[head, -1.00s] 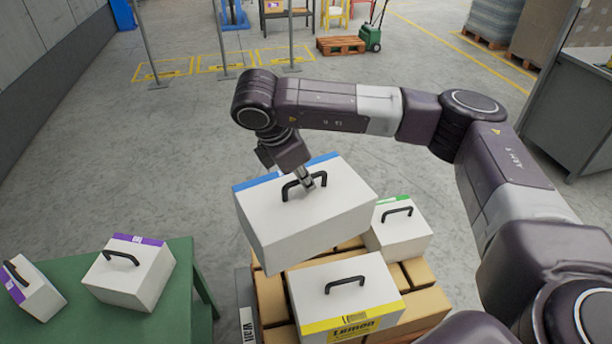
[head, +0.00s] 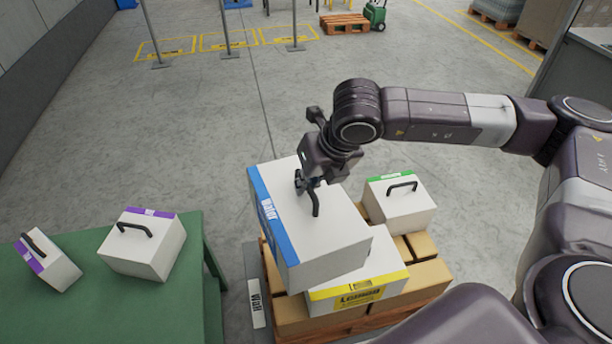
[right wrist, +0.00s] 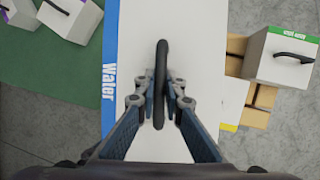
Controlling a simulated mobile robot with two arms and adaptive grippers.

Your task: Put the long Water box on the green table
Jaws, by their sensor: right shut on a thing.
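The long Water box (head: 328,239) is white with a blue label strip and a black handle. My right gripper (head: 308,183) is shut on its handle and holds it raised above the stacked boxes. In the right wrist view the fingers (right wrist: 158,100) close around the handle, and the Water box (right wrist: 199,60) fills the middle. The green table (head: 150,308) stands at the lower left, to the left of the held box; it also shows in the right wrist view (right wrist: 50,85). My left gripper is not in view.
Two white boxes with purple labels (head: 146,250) (head: 50,262) stand on the green table; its front part is bare. A yellow-labelled Lemon box (head: 360,290) and a green-labelled box (head: 402,208) sit on brown cartons (head: 430,280) beneath and beside the held box.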

